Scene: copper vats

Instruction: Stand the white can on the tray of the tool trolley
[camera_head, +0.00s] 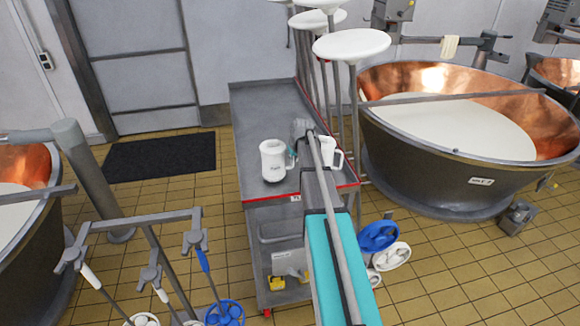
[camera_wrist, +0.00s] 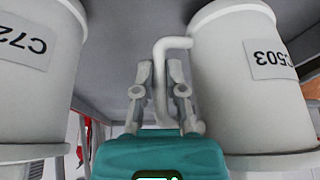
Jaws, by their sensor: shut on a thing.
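In the wrist view, which is upside down, my gripper (camera_wrist: 160,75) is shut on the handle of a white can (camera_wrist: 228,80) labelled C503. The can is at the right there. It appears to be the left white can (camera_head: 273,160) in the head view, upright over the front part of the grey tray top (camera_head: 258,110) of the tool trolley. I cannot tell whether its base touches the tray. My fingertips are not clear in the head view.
A second white can (camera_head: 325,152), also close to my gripper in the wrist view (camera_wrist: 35,75), stands to the right, partly behind my arm. The back of the tray is clear. White round-topped tools (camera_head: 352,45) and a copper vat (camera_head: 450,110) are at the right.

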